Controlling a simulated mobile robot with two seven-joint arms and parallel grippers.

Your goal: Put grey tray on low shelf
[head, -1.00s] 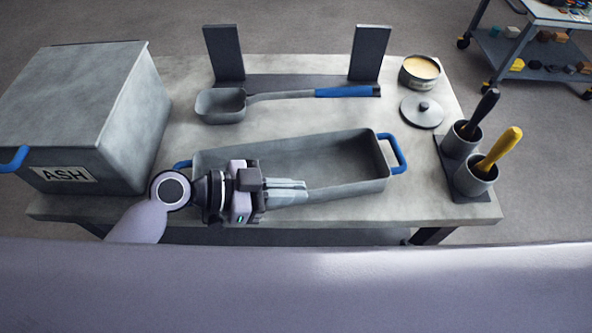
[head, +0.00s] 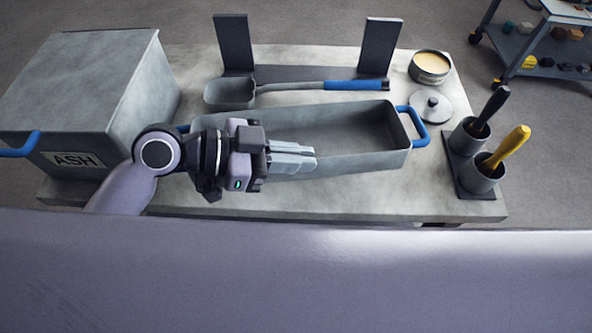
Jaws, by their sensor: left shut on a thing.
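The grey tray (head: 345,165) is a long open metal trough with blue end handles, over the middle of the worktable (head: 400,203) in the head view. My left gripper (head: 303,160) is shut on its near wall, left of the middle. The tray looks empty where I see inside; the gripper hides part of its left end. It appears raised off the table, but its underside is hidden. No low shelf under the table shows clearly; its front is mostly covered. My right gripper is not in view.
A grey ASH box (head: 95,85) stands left. A blue-handled ladle (head: 345,85) and two dark uprights (head: 380,47) are behind the tray. A lid (head: 432,104), tin (head: 430,66) and two tool cups (head: 480,173) stand right. A trolley (head: 530,60) with blocks is back right.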

